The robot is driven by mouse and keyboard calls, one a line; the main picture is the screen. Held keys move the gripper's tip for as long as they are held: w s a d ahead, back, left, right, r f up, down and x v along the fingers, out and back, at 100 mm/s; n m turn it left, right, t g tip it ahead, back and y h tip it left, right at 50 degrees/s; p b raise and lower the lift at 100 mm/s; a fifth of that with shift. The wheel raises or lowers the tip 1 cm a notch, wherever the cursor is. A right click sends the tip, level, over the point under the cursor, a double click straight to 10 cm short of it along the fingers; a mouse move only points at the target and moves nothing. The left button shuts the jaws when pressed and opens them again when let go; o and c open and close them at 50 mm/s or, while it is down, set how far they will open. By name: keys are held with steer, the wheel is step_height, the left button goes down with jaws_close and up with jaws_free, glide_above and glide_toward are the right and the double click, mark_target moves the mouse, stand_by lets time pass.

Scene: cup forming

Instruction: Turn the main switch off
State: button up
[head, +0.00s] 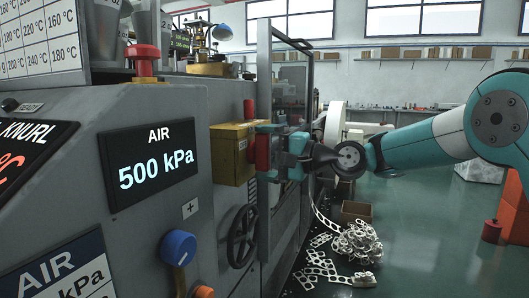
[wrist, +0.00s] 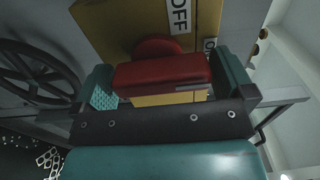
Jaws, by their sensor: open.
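The main switch is a yellow box (head: 227,168) on the machine's grey side, with a red handle (head: 262,152) on its front. In the wrist view the red handle (wrist: 160,76) lies crosswise between my two teal fingers, in front of the yellow box (wrist: 120,28). A white OFF label (wrist: 180,15) shows above the handle, and a second label at the right is partly cut off by a finger. My gripper (head: 280,152) is open around the handle, one finger at each end. I cannot tell whether either finger touches it.
A black handwheel (head: 242,236) sits below the switch box, and it also shows at the left of the wrist view (wrist: 38,75). A blue knob (head: 179,247) and an air display (head: 152,165) are on the nearer panel. White punched scrap (head: 355,243) lies on the floor.

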steer(key=shift+a, duration=0.1)
steer(key=c, duration=0.6)
steer(key=shift+f+n+b, duration=0.1)
steer(key=shift+n+b, duration=0.2)
steer(key=n+b, duration=0.2)
steer(key=n, duration=0.1)
steer(key=shift+f+n+b, duration=0.1)
steer(key=shift+n+b, duration=0.25)
steer(key=shift+n, duration=0.05)
steer(key=n+b, duration=0.3)
steer(key=n, duration=0.1)
steer(key=shift+s+f, duration=0.1)
steer(key=n+b, duration=0.4)
steer(key=n, duration=0.1)
steer(key=shift+n+b, duration=1.6)
steer(key=shift+n, duration=0.7)
